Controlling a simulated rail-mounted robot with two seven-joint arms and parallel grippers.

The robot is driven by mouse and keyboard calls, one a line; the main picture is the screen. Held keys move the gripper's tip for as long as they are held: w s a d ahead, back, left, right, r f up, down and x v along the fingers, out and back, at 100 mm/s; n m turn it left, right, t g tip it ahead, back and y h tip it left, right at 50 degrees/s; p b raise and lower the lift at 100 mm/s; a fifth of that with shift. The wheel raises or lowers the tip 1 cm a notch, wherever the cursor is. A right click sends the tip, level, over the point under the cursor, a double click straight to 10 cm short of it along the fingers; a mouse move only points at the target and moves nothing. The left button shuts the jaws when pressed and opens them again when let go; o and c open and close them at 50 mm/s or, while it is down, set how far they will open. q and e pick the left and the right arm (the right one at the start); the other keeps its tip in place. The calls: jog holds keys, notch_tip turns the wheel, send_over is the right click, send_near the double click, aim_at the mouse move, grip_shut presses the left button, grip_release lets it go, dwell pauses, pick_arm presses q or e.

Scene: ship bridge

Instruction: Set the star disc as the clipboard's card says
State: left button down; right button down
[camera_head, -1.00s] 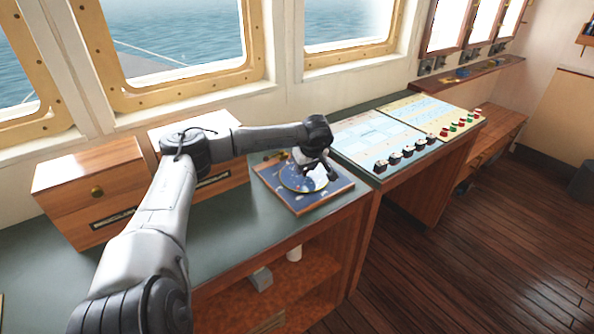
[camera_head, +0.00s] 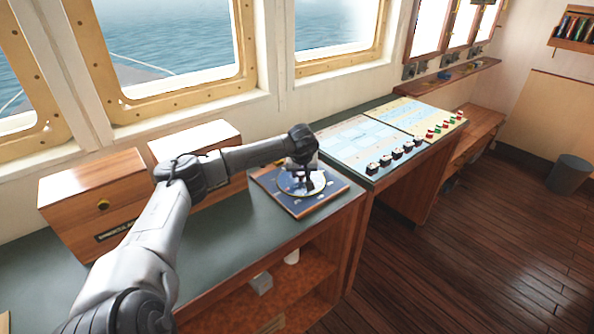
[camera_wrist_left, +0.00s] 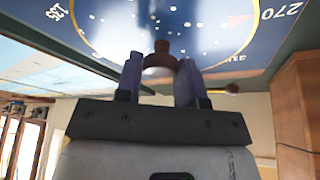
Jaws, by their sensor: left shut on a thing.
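The star disc (camera_head: 319,187) is a round dark blue plate with white star dots and a pale rim, set on a blue square board with a wooden edge (camera_head: 318,208). My left gripper (camera_head: 304,184) reaches down onto the disc. In the left wrist view, its two fingers (camera_wrist_left: 160,72) are shut on a small brown knob (camera_wrist_left: 160,48) at the disc. My right gripper is not in view.
Two wooden drawer boxes (camera_head: 88,199) stand left on the green counter (camera_head: 235,232), behind my left arm. A console (camera_head: 362,143) with black knobs and coloured buttons lies to the right. Windows line the back. The wooden floor (camera_head: 460,260) at right is clear, with a bin (camera_head: 568,174) beyond.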

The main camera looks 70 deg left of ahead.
pick_arm(q)
jog(key=shift+f+m, duration=0.1)
jog(key=shift+m, duration=0.5)
jog(key=shift+t, duration=0.3)
jog(key=c, duration=0.8)
grip_release()
jog(key=shift+o, duration=0.2)
jog(key=b+v, duration=0.1)
jog(key=v, duration=1.3)
jog(key=shift+b, duration=0.35)
jog(key=shift+a, duration=0.15)
